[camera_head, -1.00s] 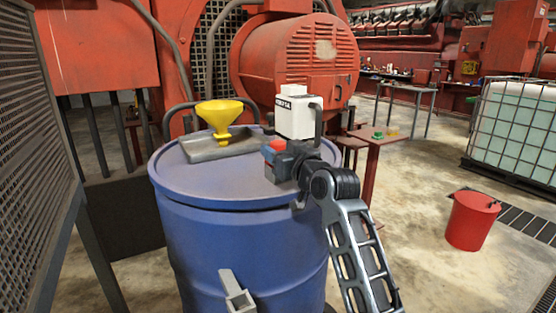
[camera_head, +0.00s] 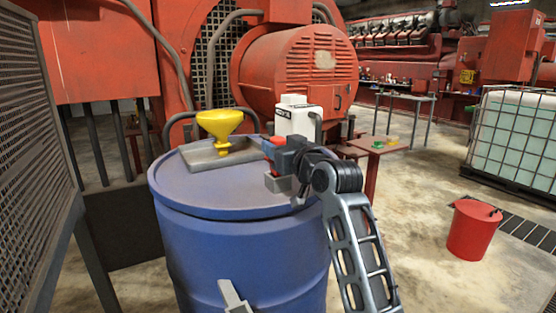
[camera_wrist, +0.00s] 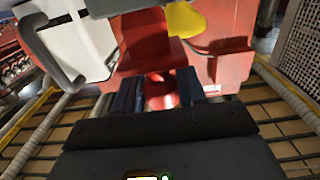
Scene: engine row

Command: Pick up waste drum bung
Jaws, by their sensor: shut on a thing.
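The blue waste drum (camera_head: 240,255) stands upright in front of me in the head view. My gripper (camera_head: 270,160) is over the right part of its lid, with the arm reaching in from the lower right. It is shut on a red piece, which looks like the bung (camera_head: 271,147); its outline is partly hidden by the jaws. In the wrist view, a red round part shows between the dark blue fingers of my gripper (camera_wrist: 160,92). I cannot tell the exact gap between it and the lid.
On the lid are a grey tray (camera_head: 200,160) with a yellow funnel (camera_head: 219,124), and a white jug (camera_head: 297,118) shows just behind the gripper. A mesh panel (camera_head: 35,150) stands close at left. A red bucket (camera_head: 473,230) is on the open floor at right.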

